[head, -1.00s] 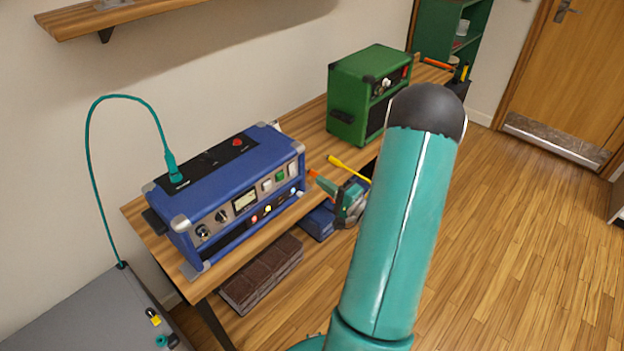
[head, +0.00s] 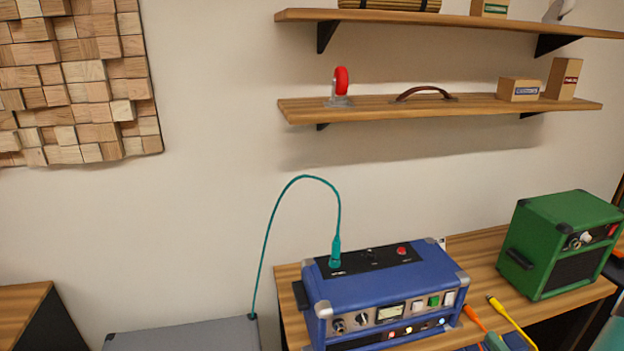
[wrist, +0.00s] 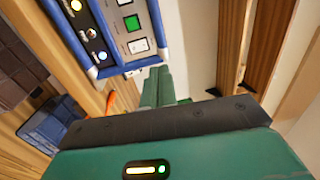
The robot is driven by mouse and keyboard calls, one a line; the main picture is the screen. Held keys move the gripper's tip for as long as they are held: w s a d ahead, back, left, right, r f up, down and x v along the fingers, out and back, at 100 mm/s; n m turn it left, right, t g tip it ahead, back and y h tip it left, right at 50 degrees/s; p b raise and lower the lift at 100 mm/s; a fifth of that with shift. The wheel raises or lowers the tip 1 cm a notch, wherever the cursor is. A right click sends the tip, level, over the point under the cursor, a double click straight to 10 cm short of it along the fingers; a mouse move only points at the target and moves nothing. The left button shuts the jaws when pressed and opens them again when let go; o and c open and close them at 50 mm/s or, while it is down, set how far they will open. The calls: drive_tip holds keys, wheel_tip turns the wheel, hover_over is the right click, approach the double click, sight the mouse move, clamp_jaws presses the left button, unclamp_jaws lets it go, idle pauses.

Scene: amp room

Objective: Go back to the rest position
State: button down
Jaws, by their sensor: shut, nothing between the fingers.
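My gripper (wrist: 158,84) shows in the wrist view as two teal fingers beyond a dark bar. They lie close together with nothing held between them. The front panel of the blue amplifier (wrist: 127,25) is close by, above and to the left of the fingers in that view. The amplifier (head: 385,285) also shows in the head view, standing upright on the wooden bench, with a teal cable (head: 300,178) plugged into its top. In the head view, only small teal parts of my arm show at the lower right edge, and the gripper is mostly cut off.
A green amplifier (head: 557,243) stands on the bench (head: 480,255) at the right. A yellow-tipped lead (head: 511,321) and an orange one (head: 474,317) are near the front edge. Shelves (head: 440,107) hang above. A grey case (head: 190,334) is at lower left.

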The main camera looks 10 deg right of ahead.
drive_tip(key=w+a+r+n+g+y, duration=0.1)
drive_tip(key=a+r+n+g+y, duration=0.25)
drive_tip(key=a, duration=0.55)
drive_tip(key=w+a+r+n+g+y, duration=0.1)
drive_tip(key=a+r+n+g+y, duration=0.15)
drive_tip(key=a+g, duration=0.4)
drive_tip(key=w+a+r+n+g+y, duration=0.1)
drive_tip(key=a+r+n+g+y, duration=0.2)
drive_tip(key=a, duration=0.7)
drive_tip(key=s+a+r+n+g+h, duration=0.2)
drive_tip(key=s+a+n+g+h, duration=0.3)
drive_tip(key=a, duration=0.3)
drive_tip(key=s+r+n+t+h, duration=0.3)
drive_tip(key=r+t+h, duration=0.1)
drive_tip(key=r, duration=0.3)
drive_tip(key=shift+s+a+h, duration=0.3)
drive_tip(key=shift+s+h, duration=0.1)
drive_tip(key=shift+h, duration=0.1)
drive_tip(key=shift+d, duration=0.15)
